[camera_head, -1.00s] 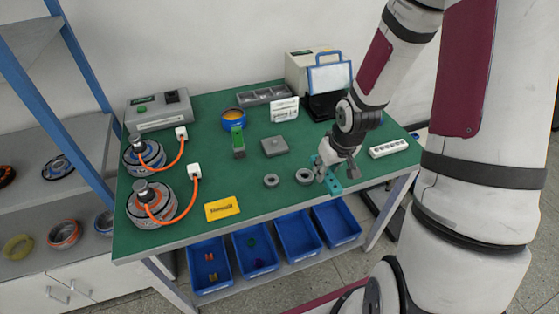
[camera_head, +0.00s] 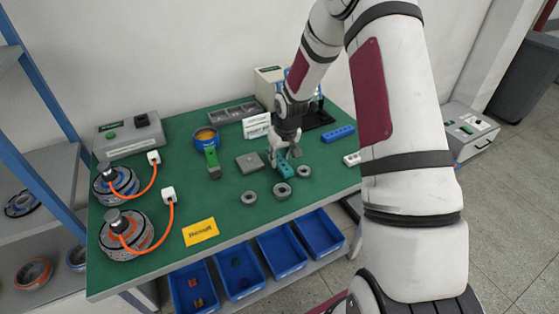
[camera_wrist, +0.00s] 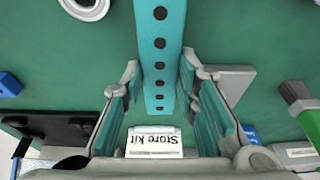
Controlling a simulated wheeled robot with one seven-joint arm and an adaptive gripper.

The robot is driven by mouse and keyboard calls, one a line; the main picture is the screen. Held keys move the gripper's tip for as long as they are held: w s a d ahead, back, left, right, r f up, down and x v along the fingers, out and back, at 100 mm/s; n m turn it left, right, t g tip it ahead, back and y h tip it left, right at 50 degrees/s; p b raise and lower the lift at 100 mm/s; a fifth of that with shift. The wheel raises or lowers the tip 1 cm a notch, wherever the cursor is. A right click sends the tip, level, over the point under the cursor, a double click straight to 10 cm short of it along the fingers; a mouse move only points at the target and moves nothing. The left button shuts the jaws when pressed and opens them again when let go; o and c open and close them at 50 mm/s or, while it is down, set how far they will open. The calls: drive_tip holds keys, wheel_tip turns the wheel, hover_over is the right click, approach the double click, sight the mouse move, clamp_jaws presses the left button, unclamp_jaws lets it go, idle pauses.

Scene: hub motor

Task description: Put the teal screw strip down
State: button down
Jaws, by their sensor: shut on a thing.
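The teal screw strip (camera_head: 284,170) is a flat teal bar with a row of dark holes. In the wrist view the strip (camera_wrist: 160,45) runs from the top edge down between my fingers. My gripper (camera_head: 283,156) points down over the green table, shut on the strip; it also shows in the wrist view (camera_wrist: 160,80). The strip is behind the grey rings and right of a grey block. Part of it is hidden by my fingers, and I cannot tell whether it touches the tabletop.
Several grey rings, one of them at the front (camera_head: 282,197), lie close by. The grey block (camera_head: 250,162), a blue strip (camera_head: 338,133) and a "Store kit" sign (camera_head: 256,126) surround my gripper. A yellow sign (camera_head: 200,231) lies front left.

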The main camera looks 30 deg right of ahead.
drive_tip(key=shift+f, duration=0.9)
drive_tip(key=shift+f, duration=0.2)
drive_tip(key=c, duration=1.2)
unclamp_jaws()
drive_tip(key=shift+c, duration=0.2)
drive_tip(key=shift+r, duration=0.1)
